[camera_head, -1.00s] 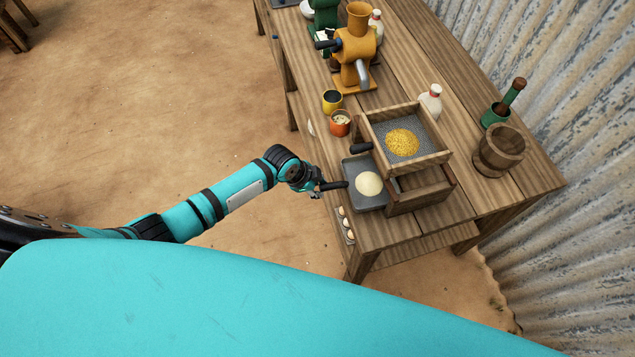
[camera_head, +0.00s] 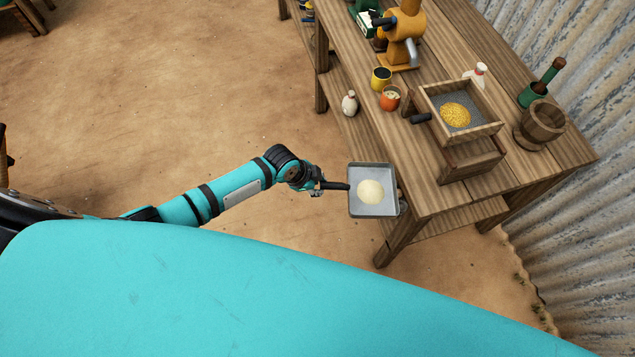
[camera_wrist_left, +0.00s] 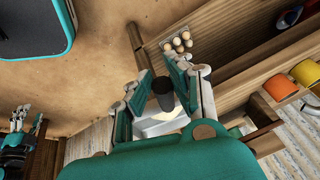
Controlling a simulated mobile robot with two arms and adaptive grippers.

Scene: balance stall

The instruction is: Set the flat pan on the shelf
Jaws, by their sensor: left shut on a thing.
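The flat pan (camera_head: 360,207) is a grey square tray with a dark handle and a pale round mound of flour or dough on it. It hangs in the air just off the table's left long edge, near the front corner. My left gripper (camera_head: 323,186) is shut on its handle. In the left wrist view the dark handle (camera_wrist_left: 163,92) stands between the teal finger pads. The shelf (camera_head: 352,126) is the wooden board under the tabletop; the pan hides part of it.
On the wooden table (camera_head: 425,192) stand a wooden box holding a sieve of yellow grain (camera_head: 456,116), a mortar (camera_head: 541,124), an orange grinder (camera_head: 405,30) and cups. Eggs (camera_wrist_left: 179,42) show in the wrist view.

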